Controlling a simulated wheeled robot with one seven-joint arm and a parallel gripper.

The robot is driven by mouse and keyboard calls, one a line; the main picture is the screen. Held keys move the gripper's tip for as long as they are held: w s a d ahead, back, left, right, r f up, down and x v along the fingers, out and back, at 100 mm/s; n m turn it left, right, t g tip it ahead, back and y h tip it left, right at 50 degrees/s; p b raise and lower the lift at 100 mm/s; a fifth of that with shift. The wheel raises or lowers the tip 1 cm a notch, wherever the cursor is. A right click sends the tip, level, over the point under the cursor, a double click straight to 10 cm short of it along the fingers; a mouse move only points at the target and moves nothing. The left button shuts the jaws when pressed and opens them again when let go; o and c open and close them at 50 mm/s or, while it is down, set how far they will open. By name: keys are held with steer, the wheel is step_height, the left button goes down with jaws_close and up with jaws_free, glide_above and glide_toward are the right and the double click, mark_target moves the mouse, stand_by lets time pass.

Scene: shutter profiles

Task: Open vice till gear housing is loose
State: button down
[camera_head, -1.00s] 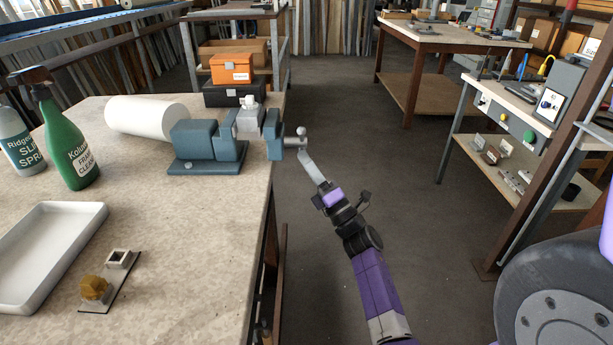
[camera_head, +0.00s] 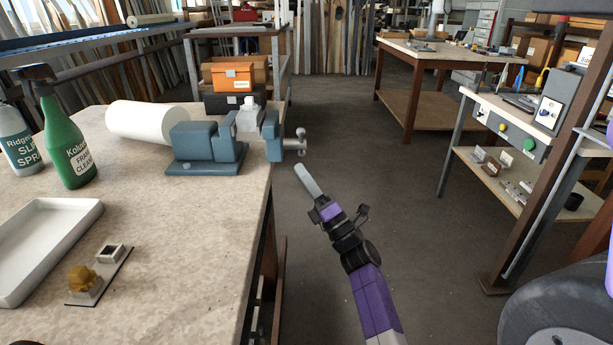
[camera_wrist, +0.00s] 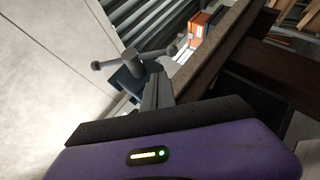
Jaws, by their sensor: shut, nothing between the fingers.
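The blue-grey vice (camera_head: 205,148) stands at the far right edge of the bench. The pale gear housing (camera_head: 250,118) sits between its jaws; I cannot tell how tightly. The vice handle (camera_head: 301,141) juts out past the bench edge, with ball ends; it also shows in the wrist view (camera_wrist: 130,62), its bar slanting across the screw end. My gripper (camera_head: 299,169) is shut and empty, just below and apart from the handle in the head view. In the wrist view my gripper's fingers (camera_wrist: 158,85) point up, close to the handle.
A white roll (camera_head: 148,122) lies behind the vice. A green spray bottle (camera_head: 66,145), a white tray (camera_head: 50,240) and a small plate with a brass-coloured part (camera_head: 82,278) are on the bench at left. An orange box (camera_head: 233,77) stands beyond. The floor right of the bench is open.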

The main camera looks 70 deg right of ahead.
steer(key=a+v, duration=0.1)
steer(key=v, duration=1)
steer(key=shift+w, duration=0.2)
steer(key=shift+d+r, duration=0.1)
